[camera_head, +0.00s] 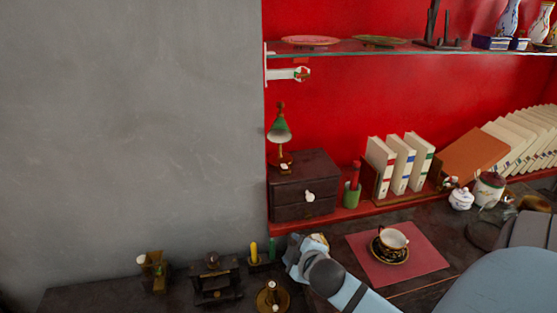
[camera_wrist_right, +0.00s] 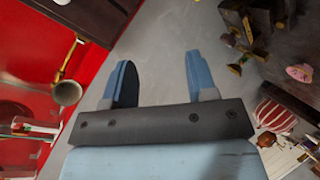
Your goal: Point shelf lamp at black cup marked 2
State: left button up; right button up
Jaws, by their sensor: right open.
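The lamp (camera_head: 279,131) has a green cone shade on a brass stand and stands on a small dark drawer chest (camera_head: 303,187). Its shade (camera_wrist_right: 67,93) also shows at left in the right wrist view. A black and gold cup (camera_head: 394,240) sits on a dark saucer on a red mat; I cannot read a number on it. My right gripper (camera_wrist_right: 158,60) is open with nothing between its fingers, apart from the lamp. In the head view my right arm reaches in at the bottom, left of the mat. My left gripper is not in view.
A glass shelf (camera_head: 360,49) with plates and vases runs above the lamp. A green holder (camera_head: 351,194), white books (camera_head: 398,163) and white jars line the back. Dark stands with small pieces (camera_head: 215,279) fill the table's left. The grey wall is bare.

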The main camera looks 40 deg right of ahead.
jog(key=w+d+r+n+t, duration=0.5)
jog(key=w+d+r, duration=0.2)
jog(key=w+d, duration=0.1)
jog(key=n+g+y, duration=0.1)
jog(key=n+y, duration=1.3)
jog(key=n, duration=1.6)
send_near(280, 106)
jog(key=p+x, duration=0.1)
jog(key=x, duration=0.2)
jog(key=p+x, duration=0.1)
jog(key=x, duration=0.2)
jog(key=d+p+x, duration=0.1)
jog(key=x, duration=0.2)
jog(key=shift+w+f, duration=0.2)
jog(key=shift+w, duration=0.25)
jog(key=shift+w+a+f+p, duration=0.1)
jog(key=shift+w+a+p, duration=0.25)
jog(key=shift+w, duration=0.15)
grip_shut()
